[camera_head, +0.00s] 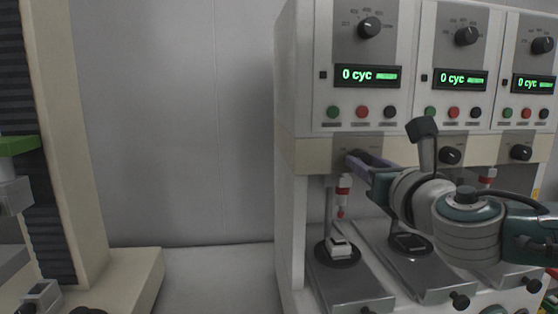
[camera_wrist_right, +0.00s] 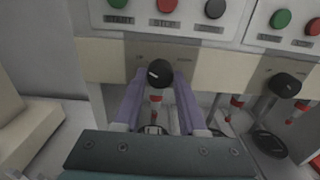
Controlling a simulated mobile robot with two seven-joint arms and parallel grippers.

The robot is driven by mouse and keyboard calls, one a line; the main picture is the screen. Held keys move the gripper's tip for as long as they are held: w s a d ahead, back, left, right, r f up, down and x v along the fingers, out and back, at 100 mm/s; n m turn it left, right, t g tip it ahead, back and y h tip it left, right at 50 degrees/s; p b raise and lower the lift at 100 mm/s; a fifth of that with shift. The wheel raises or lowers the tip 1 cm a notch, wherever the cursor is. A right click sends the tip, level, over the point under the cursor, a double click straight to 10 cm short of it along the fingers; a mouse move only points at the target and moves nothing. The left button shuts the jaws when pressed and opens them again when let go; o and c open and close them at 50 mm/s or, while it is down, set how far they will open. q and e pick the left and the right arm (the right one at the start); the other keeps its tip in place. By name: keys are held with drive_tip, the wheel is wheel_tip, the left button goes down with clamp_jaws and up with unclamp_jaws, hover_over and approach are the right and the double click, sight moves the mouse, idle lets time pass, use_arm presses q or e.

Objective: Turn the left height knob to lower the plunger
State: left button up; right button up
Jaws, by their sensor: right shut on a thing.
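The left height knob (camera_head: 355,155) is a black knob on the beige strip of the leftmost station. In the right wrist view the knob (camera_wrist_right: 160,73) sits between the purple fingertips. My right gripper (camera_head: 366,163) reaches it from the right and is shut on it. The plunger (camera_head: 344,186), white with red parts, hangs below the knob, above a small white block (camera_head: 341,247) on a black round pad. Its red part also shows between the fingers in the right wrist view (camera_wrist_right: 156,98). My left gripper is not in view.
Two more stations stand to the right, with height knobs (camera_head: 450,155) and (camera_head: 521,152). Above are displays (camera_head: 367,76) reading "0 cyc", coloured buttons (camera_head: 362,111) and dials (camera_head: 369,27). A beige-framed machine (camera_head: 76,150) stands at the left. The surface between the machines is clear.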

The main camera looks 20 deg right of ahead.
clamp_jaws()
drive_tip(key=shift+m, duration=0.3)
drive_tip(key=m+b, duration=0.4)
drive_tip(key=m, duration=1.7)
drive_tip(key=shift+m, duration=1.1)
